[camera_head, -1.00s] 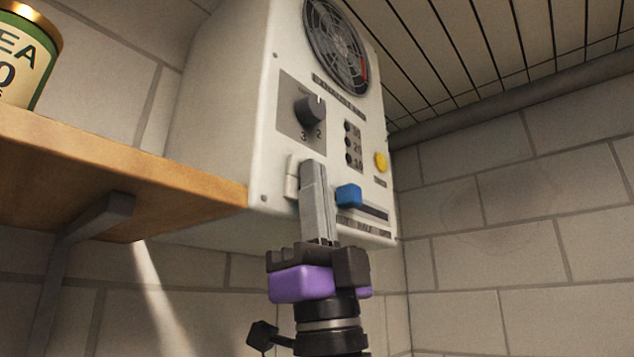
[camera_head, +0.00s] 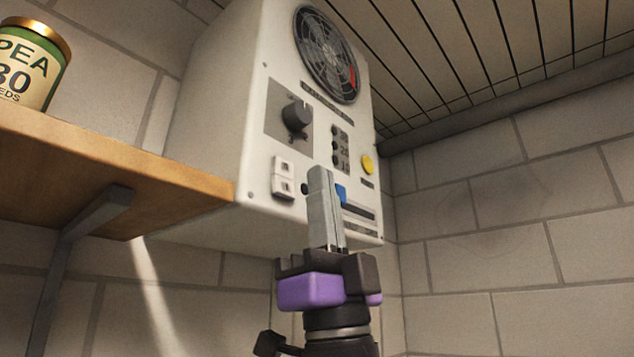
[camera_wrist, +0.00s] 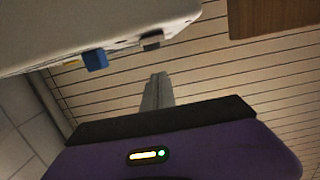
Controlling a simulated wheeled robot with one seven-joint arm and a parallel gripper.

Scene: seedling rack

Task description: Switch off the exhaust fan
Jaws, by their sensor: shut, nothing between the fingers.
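The exhaust fan unit is a white box (camera_head: 222,140) on the wall, with a round dark fan grille (camera_head: 326,55) at its top. Its front carries a dark rotary knob (camera_head: 296,115), a white rocker switch (camera_head: 284,177), a column of small dark buttons (camera_head: 336,146), a yellow button (camera_head: 367,164) and a blue slider (camera_head: 341,193). My gripper (camera_head: 319,172) is shut and empty, pointing up in front of the lower panel. It partly covers the blue slider. In the wrist view my fingertips (camera_wrist: 158,78) are apart from the box, with the blue slider (camera_wrist: 95,60) beyond.
A wooden shelf (camera_head: 120,165) on a grey bracket (camera_head: 92,215) juts out at left, close to the box. A seed tin (camera_head: 35,65) stands on it. A tiled wall (camera_head: 500,230) is at right and a slatted ceiling (camera_head: 480,50) is above. The room below the box looks clear.

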